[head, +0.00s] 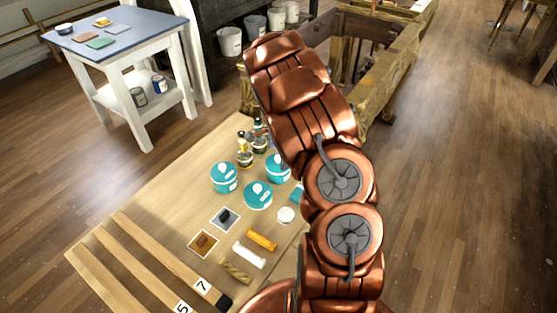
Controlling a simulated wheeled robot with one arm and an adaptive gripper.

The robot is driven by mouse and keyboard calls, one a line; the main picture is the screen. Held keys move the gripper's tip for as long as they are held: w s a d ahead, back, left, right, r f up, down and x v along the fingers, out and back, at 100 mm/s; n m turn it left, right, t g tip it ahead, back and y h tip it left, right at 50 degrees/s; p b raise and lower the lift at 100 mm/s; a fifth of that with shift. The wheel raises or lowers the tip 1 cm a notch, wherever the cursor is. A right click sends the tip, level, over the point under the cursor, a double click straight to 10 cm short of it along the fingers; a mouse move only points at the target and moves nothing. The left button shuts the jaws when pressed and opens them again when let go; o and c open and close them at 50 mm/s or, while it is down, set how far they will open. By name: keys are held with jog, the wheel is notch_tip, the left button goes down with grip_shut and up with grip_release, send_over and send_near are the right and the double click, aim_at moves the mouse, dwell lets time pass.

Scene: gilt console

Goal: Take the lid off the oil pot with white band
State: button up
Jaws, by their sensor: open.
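Two small pots stand at the far part of the wooden board, the nearer pot (245,159) left of the farther pot (260,145). They look dark or metallic with pale parts. They are too small here to tell which has the white band, or how their lids sit. My copper arm rises just right of them and covers part of the board. My gripper is not visible in the head view.
Teal tubs (224,184) stand just in front of the pots, and small bottles (241,140) stand close behind. Nearer lie a white stick (249,254), an orange stick (262,240), small square trays (204,243) and numbered slats (150,255). A blue-topped table (118,62) stands back left.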

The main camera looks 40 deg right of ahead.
jog(key=shift+f, duration=0.4)
jog(key=shift+c, duration=0.2)
grip_shut()
dwell(0.4)
